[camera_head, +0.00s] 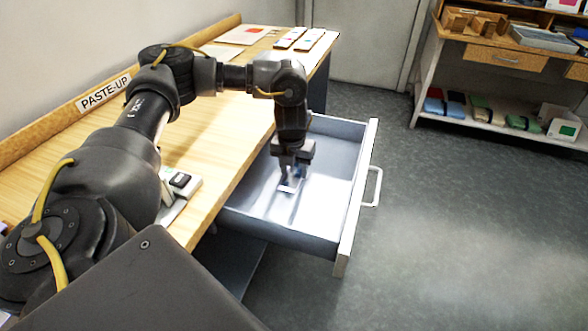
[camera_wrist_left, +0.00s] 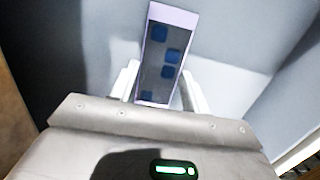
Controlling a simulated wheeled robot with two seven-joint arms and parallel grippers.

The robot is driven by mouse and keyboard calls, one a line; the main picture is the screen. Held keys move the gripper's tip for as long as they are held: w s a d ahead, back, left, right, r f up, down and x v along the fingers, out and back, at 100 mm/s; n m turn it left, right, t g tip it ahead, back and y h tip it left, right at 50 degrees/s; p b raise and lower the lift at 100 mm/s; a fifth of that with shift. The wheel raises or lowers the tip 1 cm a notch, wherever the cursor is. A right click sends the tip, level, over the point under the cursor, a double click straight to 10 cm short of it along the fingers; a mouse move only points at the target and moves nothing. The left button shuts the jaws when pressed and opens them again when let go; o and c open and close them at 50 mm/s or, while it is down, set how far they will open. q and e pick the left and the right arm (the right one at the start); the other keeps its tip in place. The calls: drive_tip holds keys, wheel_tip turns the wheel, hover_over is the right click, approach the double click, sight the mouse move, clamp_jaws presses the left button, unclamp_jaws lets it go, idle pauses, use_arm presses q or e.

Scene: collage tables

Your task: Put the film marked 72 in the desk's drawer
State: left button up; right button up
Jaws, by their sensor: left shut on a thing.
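The desk's drawer (camera_head: 345,200) is pulled open from the wooden desk (camera_head: 235,130), with a white front and a pale handle. My left gripper (camera_head: 291,180) points down inside the drawer's outline, above or near its floor. It is shut on a film (camera_wrist_left: 163,55), a dark strip with a pale border and several blue squares. In the head view the film (camera_head: 290,185) is small and partly hidden by the fingers. I cannot read a number on it. In the left wrist view the film stands out between the two fingers (camera_wrist_left: 160,88). My right gripper does not show.
The desk carries a PASTE-UP sign (camera_head: 104,93), several pale cards (camera_head: 300,39) at the far end and a small device (camera_head: 181,182) near my arm. A shelf unit (camera_head: 478,120) with blocks and folded cloths stands at the right. The floor between is clear.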

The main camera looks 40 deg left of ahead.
sight(293, 178)
use_arm(q)
drive_tip(key=shift+f, duration=0.1)
drive_tip(key=o, duration=0.9)
drive_tip(key=shift+o, duration=0.2)
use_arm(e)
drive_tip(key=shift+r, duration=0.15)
use_arm(q)
drive_tip(key=shift+r, duration=0.6)
wheel_tip(293, 178, up, 11)
drive_tip(key=s+p, duration=0.1)
drive_tip(key=p, duration=0.2)
drive_tip(key=shift+s+d+p, duration=0.15)
drive_tip(key=shift+d+p, duration=0.15)
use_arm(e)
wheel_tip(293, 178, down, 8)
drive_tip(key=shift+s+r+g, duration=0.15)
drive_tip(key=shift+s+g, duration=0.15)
